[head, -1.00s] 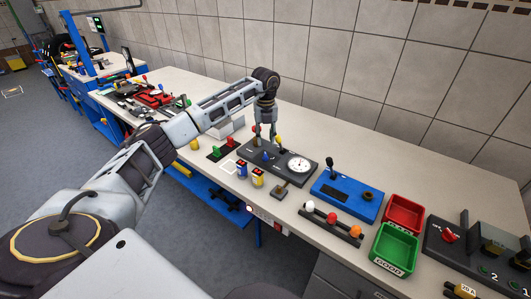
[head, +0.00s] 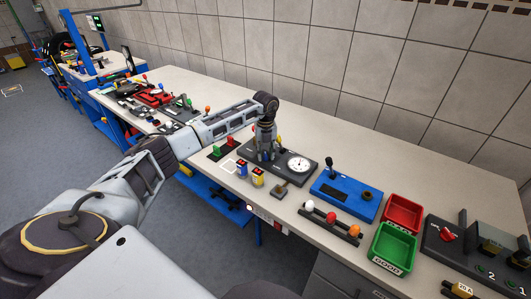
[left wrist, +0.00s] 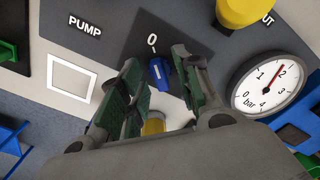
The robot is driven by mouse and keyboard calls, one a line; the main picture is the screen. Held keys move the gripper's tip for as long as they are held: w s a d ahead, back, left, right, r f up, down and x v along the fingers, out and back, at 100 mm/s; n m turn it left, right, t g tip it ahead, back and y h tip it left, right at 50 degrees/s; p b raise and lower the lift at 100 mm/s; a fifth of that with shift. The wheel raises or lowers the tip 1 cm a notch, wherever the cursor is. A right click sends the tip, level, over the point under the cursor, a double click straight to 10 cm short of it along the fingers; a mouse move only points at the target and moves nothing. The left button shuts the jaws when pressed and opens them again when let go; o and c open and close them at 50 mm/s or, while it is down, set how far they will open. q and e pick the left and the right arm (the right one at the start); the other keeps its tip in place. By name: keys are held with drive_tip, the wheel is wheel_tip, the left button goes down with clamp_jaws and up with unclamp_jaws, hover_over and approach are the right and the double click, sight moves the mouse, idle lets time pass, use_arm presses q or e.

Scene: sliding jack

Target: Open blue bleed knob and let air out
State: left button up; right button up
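The blue bleed knob (left wrist: 160,74) sits on a dark square plate marked 0 on the grey pump panel (left wrist: 90,22). In the left wrist view it lies between the fingers of my left gripper (left wrist: 155,90), which are apart on both sides of it. In the head view my left gripper (head: 265,150) points down over the panel and hides most of the knob. The pressure gauge (left wrist: 268,86) is right of the knob; its needle points near 2 bar. It also shows in the head view (head: 299,164). My right gripper is not in view.
A yellow knob (left wrist: 245,10) stands close to the gripper on the panel. Blue and yellow pieces (head: 258,177) stand in front of the panel. A blue box (head: 346,197) with a lever and red (head: 404,212) and green (head: 394,246) bins are to the right.

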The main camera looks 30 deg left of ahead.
use_arm(q)
clamp_jaws()
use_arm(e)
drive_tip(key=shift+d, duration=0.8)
